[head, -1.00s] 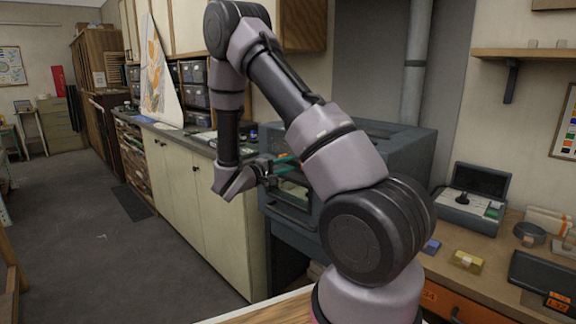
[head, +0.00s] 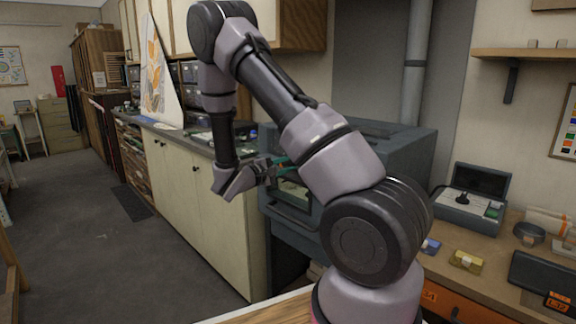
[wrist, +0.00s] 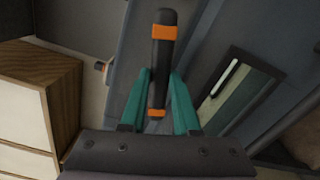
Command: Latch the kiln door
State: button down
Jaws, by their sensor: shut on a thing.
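The kiln (head: 395,150) is a blue-grey box on the right in the head view, partly hidden behind my arm. Its front door (head: 290,212) faces left, and the door's window (wrist: 232,88) shows right of the fingers in the wrist view. The latch handle (wrist: 162,55) is a dark bar with orange bands. My gripper (wrist: 160,78) has teal fingers on both sides of the handle and is shut on it. In the head view my gripper (head: 284,165) is at the door front, and the handle is hidden there. I cannot tell whether the door is fully closed.
A workbench (head: 455,265) with a small open case (head: 475,195) is at right.

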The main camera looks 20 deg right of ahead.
jog(key=n, duration=0.3)
jog(key=shift+n, duration=0.4)
jog(key=n, duration=0.3)
jog(key=shift+n, duration=0.3)
jog(key=n, duration=0.3)
jog(key=shift+n, duration=2.1)
jog(key=c, duration=0.6)
grip_release()
jog(key=shift+c, duration=0.2)
jog(key=shift+a, duration=0.1)
